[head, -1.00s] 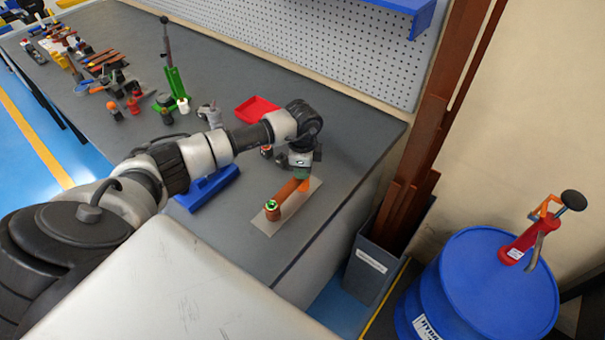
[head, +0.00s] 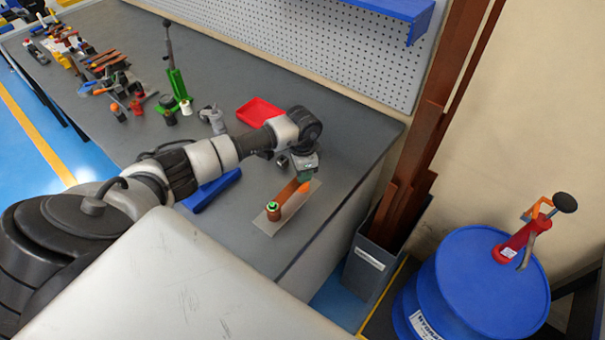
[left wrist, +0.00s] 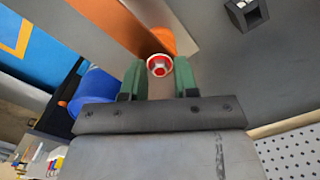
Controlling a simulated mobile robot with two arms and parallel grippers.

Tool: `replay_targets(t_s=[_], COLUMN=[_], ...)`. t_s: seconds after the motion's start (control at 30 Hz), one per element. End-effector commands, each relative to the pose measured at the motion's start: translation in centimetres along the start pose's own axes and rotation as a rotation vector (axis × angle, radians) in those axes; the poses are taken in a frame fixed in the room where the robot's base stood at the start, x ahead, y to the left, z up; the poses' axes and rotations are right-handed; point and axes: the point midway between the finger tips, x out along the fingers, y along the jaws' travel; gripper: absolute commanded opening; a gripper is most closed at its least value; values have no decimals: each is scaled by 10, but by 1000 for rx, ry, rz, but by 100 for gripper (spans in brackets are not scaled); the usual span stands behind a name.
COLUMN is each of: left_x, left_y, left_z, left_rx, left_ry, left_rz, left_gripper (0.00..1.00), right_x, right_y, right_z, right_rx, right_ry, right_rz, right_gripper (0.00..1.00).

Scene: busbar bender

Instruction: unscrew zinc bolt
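In the left wrist view the bolt head (left wrist: 160,66) shows as a pale ring with a red hexagonal middle. It lies between the two green fingers of my left gripper (left wrist: 160,72), near their tips. The fingers look very close to its sides, but I cannot tell whether they press on it. A brown copper-coloured busbar (left wrist: 105,22) and an orange part (left wrist: 160,40) lie just beyond. In the head view my left gripper (head: 303,178) is over the far end of the busbar (head: 289,193), hiding the bolt. A copper-coloured cylinder (head: 272,210) with a green ring stands at the near end.
A pale metal plate (head: 268,226) lies under the busbar near the bench's right edge. A small black block (left wrist: 246,14) is close by. A blue drum (head: 480,290) is right of the bench.

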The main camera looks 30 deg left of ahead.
Motion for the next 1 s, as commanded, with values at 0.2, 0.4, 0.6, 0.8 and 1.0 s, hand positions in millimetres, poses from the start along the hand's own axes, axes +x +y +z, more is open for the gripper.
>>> replay_targets(t_s=[0.2,0.4,0.6,0.8,1.0], left_x=[2,0,0,2,2], left_y=[0,0,0,0,-1], left_z=[0,0,0,0,0], left_rx=[307,468,472,591,880], left_ry=[0,0,0,0,0], left_rz=[-2,-1,0,-2,-2], left_gripper=[30,30,30,30,30], right_x=[9,11,11,16,26], right_y=[0,0,0,0,0], right_z=[1,1,1,2,2], right_rx=[0,0,0,0,0], right_ry=[0,0,0,0,0], right_rz=[0,0,0,0,0], right_gripper=[27,27,27,27,27])
